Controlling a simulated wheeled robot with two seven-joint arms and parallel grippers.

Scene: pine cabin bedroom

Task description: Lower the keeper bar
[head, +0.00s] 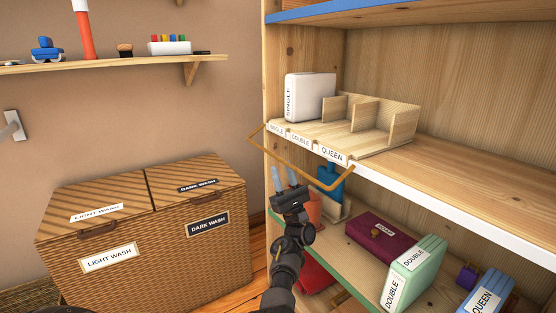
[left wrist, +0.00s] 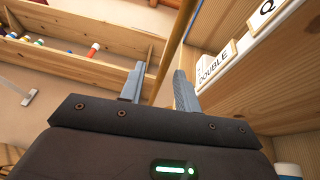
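The keeper bar (head: 305,177) is a thin golden-brown U-shaped bar. In the head view it juts out in front of the wooden organizer (head: 375,148), its long side below and forward of the SINGLE, DOUBLE and QUEEN labels. My left gripper (head: 284,175) points up just below the long side, its two fingers apart and empty. In the left wrist view a brown bar (left wrist: 178,40), which looks like the keeper bar, runs up between the open fingers (left wrist: 158,85). I cannot tell whether they touch it. A white SINGLE box (head: 310,97) stands upright in the organizer's left slot. My right gripper is out of view.
On the lower shelf are a blue bottle (head: 330,185), a maroon box (head: 381,238), a green DOUBLE box (head: 414,272) and a blue QUEEN box (head: 486,292). A wicker hamper (head: 150,255) stands at left. The upper shelf right of the organizer is clear.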

